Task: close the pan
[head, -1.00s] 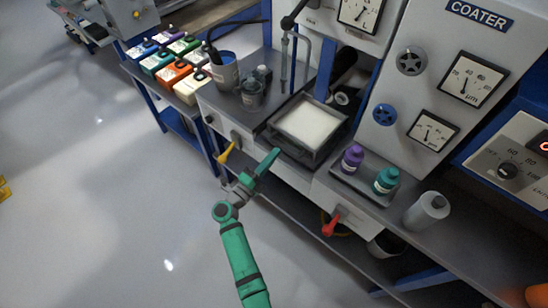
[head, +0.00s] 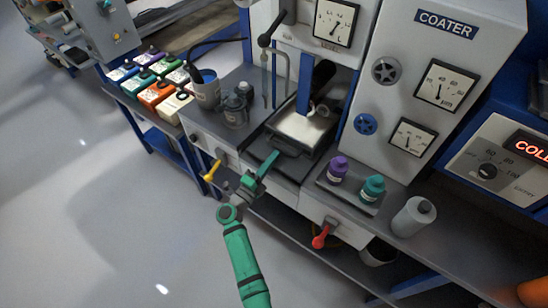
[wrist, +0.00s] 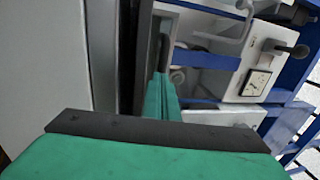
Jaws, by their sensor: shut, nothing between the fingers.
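The pan (head: 298,127) is a dark square tray with white contents in the head view, on the bench at the coater (head: 418,90). Its back part lies under the dark roller (head: 322,75); its front part still shows outside. My gripper (head: 274,156) is shut and empty, with its green fingertips at the pan's front side, in front of the dark ledge. Whether they touch the pan is not clear. In the wrist view my green fingers (wrist: 165,95) point at a dark edge.
Purple (head: 337,168) and teal (head: 372,188) bottles stand right of the pan, beside a grey canister (head: 413,216). A cup (head: 205,90) and jars stand to its left. Yellow (head: 212,171) and red (head: 321,236) valve handles stick out of the bench front. The floor at left is clear.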

